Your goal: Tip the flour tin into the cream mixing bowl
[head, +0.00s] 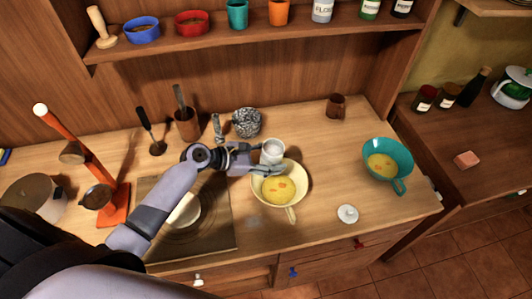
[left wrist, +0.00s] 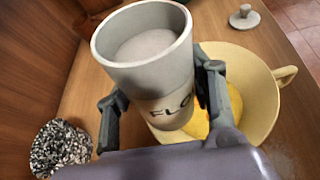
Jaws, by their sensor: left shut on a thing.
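The flour tin (head: 272,149) is light grey and open-topped, with pale flour inside. In the left wrist view the tin (left wrist: 150,72) shows part of its lettering, "FLO", and looks roughly upright. My left gripper (head: 265,168) is shut on its sides; its fingers also show in the left wrist view (left wrist: 158,88). The cream mixing bowl (head: 299,203) stands on the counter with yellow mixture and reddish bits inside. The bowl also shows in the left wrist view (left wrist: 258,92). The tin is above the bowl's back edge and hides part of it. My right gripper is not in view.
A teal bowl (head: 374,153) with similar yellow contents stands to the right. A white knobbed lid (head: 347,213) lies near the front edge. A speckled pot (head: 246,122) and a brown cup (head: 336,106) stand behind. A hob (head: 215,230) is at the left.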

